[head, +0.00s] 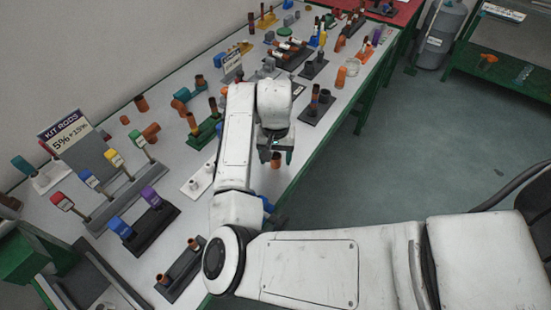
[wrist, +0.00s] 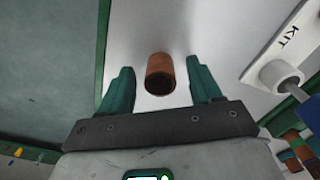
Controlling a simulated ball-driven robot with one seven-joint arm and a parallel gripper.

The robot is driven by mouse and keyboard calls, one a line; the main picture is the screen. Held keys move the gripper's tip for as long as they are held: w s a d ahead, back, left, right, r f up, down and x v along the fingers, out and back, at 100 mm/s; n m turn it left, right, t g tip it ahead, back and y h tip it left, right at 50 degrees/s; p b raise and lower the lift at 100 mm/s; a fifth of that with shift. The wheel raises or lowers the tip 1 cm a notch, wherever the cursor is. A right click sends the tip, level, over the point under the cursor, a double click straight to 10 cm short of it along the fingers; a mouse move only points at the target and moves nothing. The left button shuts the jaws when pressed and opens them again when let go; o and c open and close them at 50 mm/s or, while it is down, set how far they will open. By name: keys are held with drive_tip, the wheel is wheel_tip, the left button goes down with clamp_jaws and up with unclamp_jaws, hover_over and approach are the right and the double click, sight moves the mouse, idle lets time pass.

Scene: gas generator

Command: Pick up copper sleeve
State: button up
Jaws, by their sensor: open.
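A copper sleeve (wrist: 160,72) stands on the white table top in the wrist view, a short brown tube with a dark opening facing the camera. My gripper (wrist: 159,68) is open, with one green finger on each side of the sleeve and a visible gap on both sides. In the head view the sleeve (head: 276,161) shows just below my gripper (head: 276,152), near the table's right edge. I cannot tell how far the fingertips are above the table.
A white block marked KIT (wrist: 277,55) with a grey peg stands to the right in the wrist view. The long table (head: 235,163) holds several racks, coloured-handled tools and other tubes. Its green edge lies close by, with open floor beyond.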

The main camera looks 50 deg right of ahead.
drive_tip(key=shift+f, duration=0.35)
drive_tip(key=shift+c, duration=0.2)
drive_tip(key=c, duration=0.9)
drive_tip(key=shift+r, duration=0.1)
